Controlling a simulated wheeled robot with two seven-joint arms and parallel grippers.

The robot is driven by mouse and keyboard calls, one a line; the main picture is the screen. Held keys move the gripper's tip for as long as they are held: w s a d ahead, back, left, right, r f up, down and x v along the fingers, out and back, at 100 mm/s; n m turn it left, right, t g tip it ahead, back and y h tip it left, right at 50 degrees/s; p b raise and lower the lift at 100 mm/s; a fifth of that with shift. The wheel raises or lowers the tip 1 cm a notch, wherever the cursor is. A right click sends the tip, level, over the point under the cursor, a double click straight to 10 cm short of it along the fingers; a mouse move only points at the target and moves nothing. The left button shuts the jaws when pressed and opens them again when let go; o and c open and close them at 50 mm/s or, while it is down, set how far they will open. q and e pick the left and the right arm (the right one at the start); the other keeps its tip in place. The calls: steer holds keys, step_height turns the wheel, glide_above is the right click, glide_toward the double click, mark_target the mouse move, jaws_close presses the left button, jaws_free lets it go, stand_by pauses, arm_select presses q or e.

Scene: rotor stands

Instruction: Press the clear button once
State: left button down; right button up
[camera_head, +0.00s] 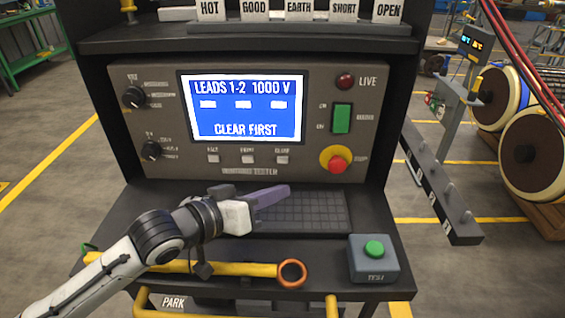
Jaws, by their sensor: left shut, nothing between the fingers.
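The tester panel (135,125) stands upright facing me. Its blue screen (245,107) reads "LEADS 1-2 1000 V" and "CLEAR FIRST". Three small pale buttons sit in a row under the screen. The rightmost one (282,159) has a blurred label that looks like "CLEAR". The labels of the middle button (247,159) and left button (213,159) are too blurred to read surely. My left gripper (287,189) has purple-grey fingers, shut and empty. It shows over the keyboard shelf, below the rightmost button and apart from it. My right gripper is out of view.
A keyboard (315,212) lies on the shelf under my left gripper. A grey box with a green button (374,249) stands right of it. A yellow rod with an orange ring (291,273) lies in front. The panel also has a red stop button (337,165) and a green switch (342,118).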

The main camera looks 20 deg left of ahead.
mark_target(282, 160)
arm_select(q)
steer(key=w, duration=0.2)
steer(key=w+a, duration=0.1)
steer(key=w, duration=0.1)
steer(key=shift+w+a+b, duration=0.2)
steer(key=shift+w+b, duration=0.2)
steer(key=shift+w+a, duration=0.15)
steer(key=shift+w, duration=0.45)
steer(key=shift+w+a, duration=0.1)
steer(key=shift+w, duration=0.1)
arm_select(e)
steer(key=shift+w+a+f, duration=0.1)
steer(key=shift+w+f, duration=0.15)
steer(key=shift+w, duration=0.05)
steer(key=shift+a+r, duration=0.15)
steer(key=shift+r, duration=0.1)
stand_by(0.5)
arm_select(q)
steer(key=shift+w+r+p, duration=0.1)
steer(key=shift+w+p, duration=0.1)
steer(key=shift+p, duration=0.15)
steer(key=shift+w+a, duration=0.1)
steer(key=shift+w, duration=0.1)
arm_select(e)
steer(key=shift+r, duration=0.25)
